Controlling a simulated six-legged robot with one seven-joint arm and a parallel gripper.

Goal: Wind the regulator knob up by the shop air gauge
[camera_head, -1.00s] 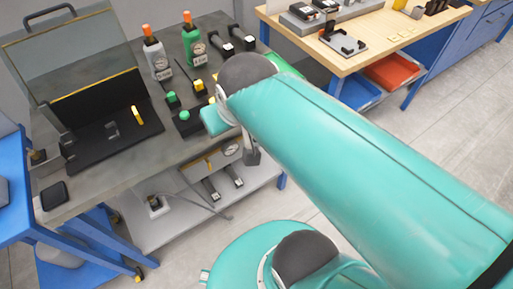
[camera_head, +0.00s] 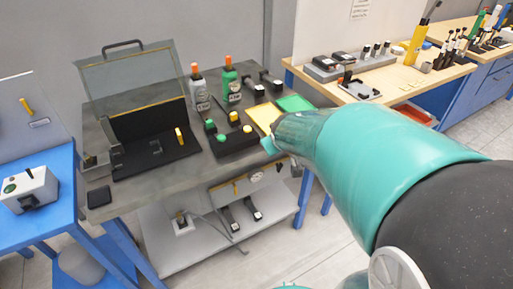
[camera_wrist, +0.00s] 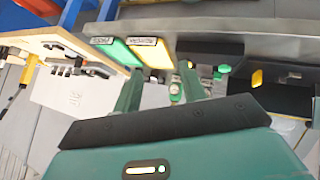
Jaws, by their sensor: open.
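A small round pale gauge (camera_head: 257,178) shows below the front edge of the grey bench, to the left of my arm in the head view. It is too small to read, and I cannot make out the regulator knob for certain beside it. My gripper (camera_wrist: 162,92) is open and empty in the wrist view, its two green fingers apart. In the head view my forearm hides most of it, near the bench's right front corner. The gauge does not show clearly in the wrist view.
The grey bench (camera_head: 132,191) holds a clear-lidded black fixture (camera_head: 155,158), two bottles with orange caps, a black button box (camera_head: 232,143), and yellow and green trays (camera_head: 294,103). A lower shelf (camera_head: 160,240) lies underneath. A blue cart (camera_head: 57,190) stands left; floor shows in front.

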